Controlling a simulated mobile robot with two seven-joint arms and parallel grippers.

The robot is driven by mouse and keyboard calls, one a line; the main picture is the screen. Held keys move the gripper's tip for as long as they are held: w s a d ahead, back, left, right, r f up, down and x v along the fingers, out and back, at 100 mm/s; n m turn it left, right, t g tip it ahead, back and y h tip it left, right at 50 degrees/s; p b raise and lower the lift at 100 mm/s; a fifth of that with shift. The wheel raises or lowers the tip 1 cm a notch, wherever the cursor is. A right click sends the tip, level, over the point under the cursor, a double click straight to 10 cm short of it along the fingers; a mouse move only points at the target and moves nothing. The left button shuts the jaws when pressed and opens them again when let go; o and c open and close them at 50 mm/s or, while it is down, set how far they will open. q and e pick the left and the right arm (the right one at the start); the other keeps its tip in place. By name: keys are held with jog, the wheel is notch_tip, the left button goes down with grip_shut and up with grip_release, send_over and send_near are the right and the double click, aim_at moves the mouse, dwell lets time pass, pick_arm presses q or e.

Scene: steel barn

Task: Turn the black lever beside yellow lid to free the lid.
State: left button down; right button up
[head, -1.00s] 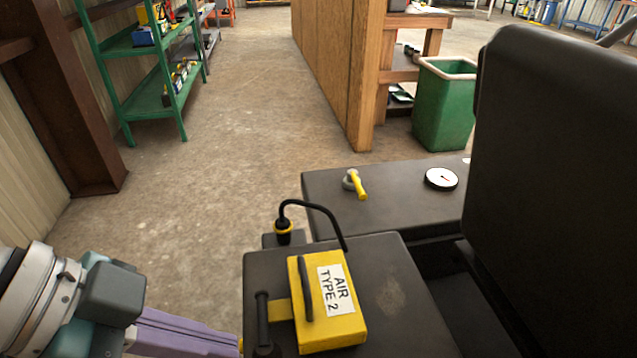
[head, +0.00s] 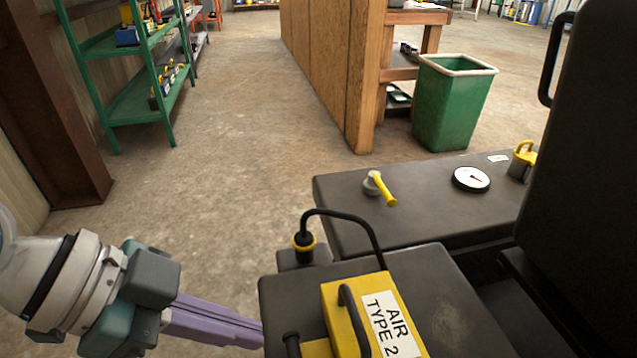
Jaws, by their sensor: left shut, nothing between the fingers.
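The yellow lid (head: 343,318) with a black handle and an "AIR TYPE 2" label sits on a dark box (head: 440,285) at the bottom. The lower part of the lid is cut off by the picture's edge. My left gripper (head: 261,336), with purple fingers, comes in from the left. It is shut and empty, its tips at the box's left edge, just left of the lever. Whether the tips touch the box I cannot tell. My right gripper is not in view.
A black cable (head: 345,217) loops from a yellow-ringed plug (head: 303,244) behind the lid. A yellow-handled valve (head: 381,187) and a round gauge (head: 471,179) sit on the dark surface behind. A tall black panel (head: 585,170) blocks the right. Floor at left is clear.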

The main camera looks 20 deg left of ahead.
pick_arm(q)
jog(key=b+x, duration=0.2)
jog(key=x, duration=0.6)
jog(key=shift+w+f, duration=0.1)
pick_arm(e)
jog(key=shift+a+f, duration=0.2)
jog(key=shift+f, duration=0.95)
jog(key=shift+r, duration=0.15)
